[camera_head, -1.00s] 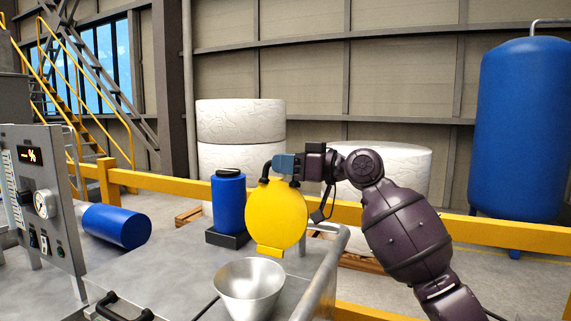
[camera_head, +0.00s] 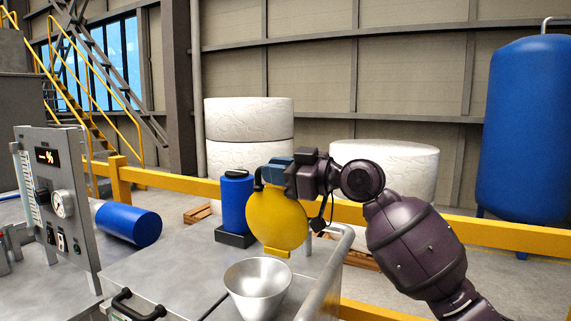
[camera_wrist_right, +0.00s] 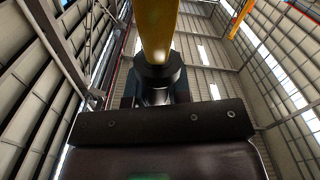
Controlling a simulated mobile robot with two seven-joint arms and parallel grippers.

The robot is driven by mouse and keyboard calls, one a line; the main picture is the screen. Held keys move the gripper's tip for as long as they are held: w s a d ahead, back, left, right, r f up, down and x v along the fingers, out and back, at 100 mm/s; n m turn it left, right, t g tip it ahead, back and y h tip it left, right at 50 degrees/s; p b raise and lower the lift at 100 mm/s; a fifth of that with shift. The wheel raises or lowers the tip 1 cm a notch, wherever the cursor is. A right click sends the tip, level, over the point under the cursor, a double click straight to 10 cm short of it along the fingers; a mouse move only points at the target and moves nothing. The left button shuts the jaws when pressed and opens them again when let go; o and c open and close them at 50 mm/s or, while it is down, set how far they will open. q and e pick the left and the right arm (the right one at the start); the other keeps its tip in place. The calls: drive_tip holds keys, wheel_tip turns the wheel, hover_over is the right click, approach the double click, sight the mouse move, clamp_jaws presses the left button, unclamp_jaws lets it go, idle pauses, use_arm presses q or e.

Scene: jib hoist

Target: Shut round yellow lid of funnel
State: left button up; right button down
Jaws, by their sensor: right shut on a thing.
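The round yellow lid (camera_head: 277,220) stands steeply raised above the far side of the silver funnel (camera_head: 258,287), whose mouth is open. My right gripper (camera_head: 272,173) is shut on the dark handle (camera_head: 259,177) at the lid's top edge. In the right wrist view the dark handle (camera_wrist_right: 160,75) sits between the jaws, with a yellow strip of the lid (camera_wrist_right: 157,25) beyond it. My left gripper is not in view.
The funnel is on a grey metal bench (camera_head: 180,270) with a pipe rail (camera_head: 330,265) along its right side. A blue canister (camera_head: 237,205) stands just behind the lid. A control panel (camera_head: 60,205) is at left, and a yellow barrier (camera_head: 480,232) runs behind.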

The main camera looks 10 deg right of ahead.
drive_tip(key=shift+s+a+f+n+p, duration=0.2)
drive_tip(key=shift+s+a+n, duration=0.4)
drive_tip(key=shift+s, duration=0.25)
drive_tip(key=shift+s+a+f+n+p, duration=0.15)
drive_tip(key=shift+s+a+n, duration=0.35)
drive_tip(key=shift+s+n, duration=0.25)
drive_tip(key=c, duration=1.1)
unclamp_jaws()
drive_tip(key=shift+s+d, duration=0.1)
drive_tip(key=v, duration=1)
drive_tip(key=shift+s+d, duration=0.2)
drive_tip(key=shift+d, duration=0.05)
